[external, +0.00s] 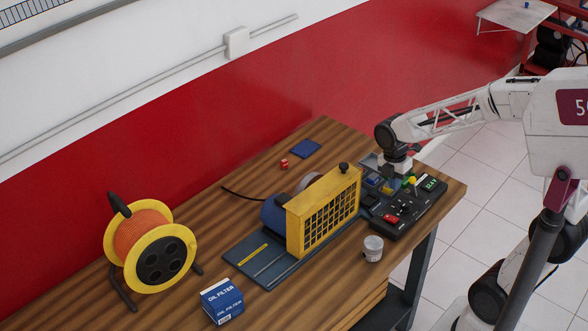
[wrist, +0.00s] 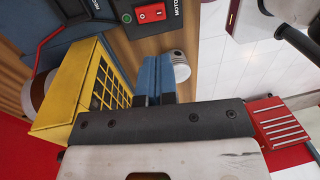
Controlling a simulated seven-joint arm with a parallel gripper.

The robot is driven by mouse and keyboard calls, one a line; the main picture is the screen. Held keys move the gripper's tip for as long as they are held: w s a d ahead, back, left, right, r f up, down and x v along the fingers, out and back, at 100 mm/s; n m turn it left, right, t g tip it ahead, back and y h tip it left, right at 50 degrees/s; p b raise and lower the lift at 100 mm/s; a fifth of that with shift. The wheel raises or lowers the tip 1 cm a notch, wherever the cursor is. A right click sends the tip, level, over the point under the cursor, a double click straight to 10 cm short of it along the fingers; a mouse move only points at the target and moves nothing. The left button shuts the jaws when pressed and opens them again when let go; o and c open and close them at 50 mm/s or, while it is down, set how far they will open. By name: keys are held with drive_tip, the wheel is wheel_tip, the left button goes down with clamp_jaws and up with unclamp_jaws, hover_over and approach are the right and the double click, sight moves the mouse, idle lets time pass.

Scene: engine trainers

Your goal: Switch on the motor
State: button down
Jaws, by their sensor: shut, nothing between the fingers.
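The motor (external: 274,218) is a blue cylinder on a dark base plate, partly hidden behind a yellow mesh guard (external: 325,212). The guard also shows at the left of the wrist view (wrist: 70,98). A black control panel (external: 405,222) lies to the right of the guard. It carries a red rocker switch (external: 390,218), seen at the top of the wrist view (wrist: 150,12) beside a partly cut-off "MOTO" label. My gripper (external: 405,178) is at the panel's far side, pointing down. Its fingers (wrist: 154,99) are shut and empty, apart from the switch; their exact height is unclear.
An orange cable reel (external: 150,248) and a blue oil filter box (external: 222,301) are at left. A small red cube (external: 284,164) and blue pad (external: 306,149) lie behind.

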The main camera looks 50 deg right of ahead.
sight(389, 216)
drive_tip(key=f, duration=0.4)
drive_tip(key=s+f, duration=0.1)
drive_tip(key=f, duration=0.7)
drive_tip(key=shift+s, duration=0.35)
drive_tip(key=shift+s+f, duration=0.1)
drive_tip(key=shift+f, duration=0.1)
drive_tip(key=shift+w+r, duration=0.3)
drive_tip(key=shift+w, duration=0.4)
drive_tip(key=shift+w+r, duration=0.1)
idle(0.4)
